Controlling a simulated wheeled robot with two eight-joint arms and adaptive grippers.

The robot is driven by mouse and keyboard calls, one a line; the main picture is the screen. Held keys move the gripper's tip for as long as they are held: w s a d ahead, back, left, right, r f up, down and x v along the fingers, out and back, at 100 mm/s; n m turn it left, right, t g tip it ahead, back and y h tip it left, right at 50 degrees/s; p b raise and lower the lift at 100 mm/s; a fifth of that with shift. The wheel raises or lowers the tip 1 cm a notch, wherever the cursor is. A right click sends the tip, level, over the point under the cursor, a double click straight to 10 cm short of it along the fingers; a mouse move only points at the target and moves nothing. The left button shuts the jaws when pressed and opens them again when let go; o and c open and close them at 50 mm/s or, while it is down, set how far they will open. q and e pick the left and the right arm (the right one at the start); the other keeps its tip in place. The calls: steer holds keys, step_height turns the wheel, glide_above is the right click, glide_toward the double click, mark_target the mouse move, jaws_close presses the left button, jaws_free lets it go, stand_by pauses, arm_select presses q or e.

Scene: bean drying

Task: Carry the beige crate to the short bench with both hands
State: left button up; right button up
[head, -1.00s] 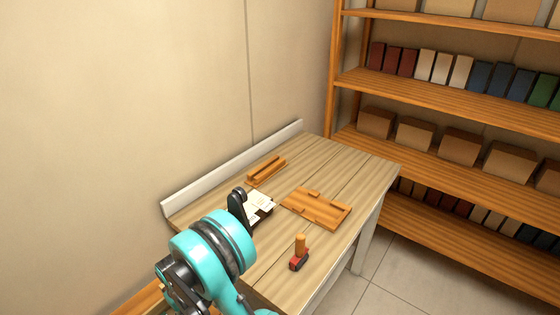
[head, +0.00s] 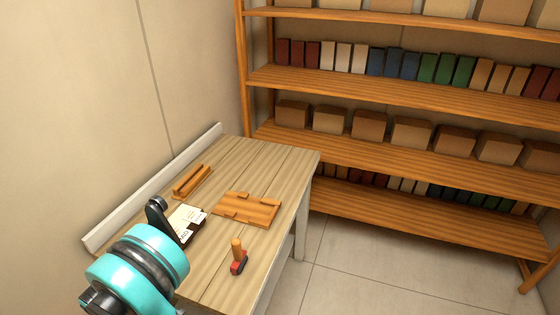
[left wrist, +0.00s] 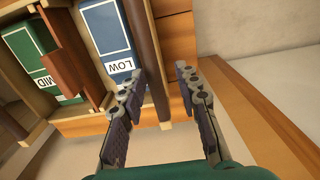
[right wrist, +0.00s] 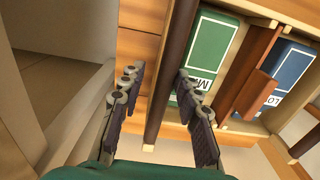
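The crate (left wrist: 92,118) shows in part in the left wrist view, with pale beige edges and a dark brown rail (left wrist: 146,50). It holds a blue LOW box (left wrist: 110,35) and a green MID box (left wrist: 32,52). The crate also shows in the right wrist view (right wrist: 245,126), with its rail (right wrist: 172,75) and both boxes. My left gripper (left wrist: 160,95) is open, the rail's end showing between its fingers. My right gripper (right wrist: 155,92) is also open, with a rail between its fingers. Contact cannot be told. The head view shows no crate and neither gripper's fingers.
In the head view a wooden table (head: 225,165) holds a slatted board (head: 248,208), a wooden block (head: 192,182), cards (head: 187,222) and a red-based tool with a wooden handle (head: 238,257). Shelves (head: 400,155) with boxes and books stand behind. Floor (head: 390,265) is clear at the right.

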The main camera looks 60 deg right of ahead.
steer(key=shift+r+p, duration=0.55)
steer(key=shift+r, duration=0.5)
steer(key=shift+d, duration=0.1)
steer(key=shift+d+r+p, duration=0.4)
steer(key=shift+d+r, duration=0.35)
steer(key=shift+d, duration=0.2)
steer(key=shift+d+r+p, duration=0.4)
steer(key=shift+d+r, duration=0.3)
steer(key=shift+d, duration=0.25)
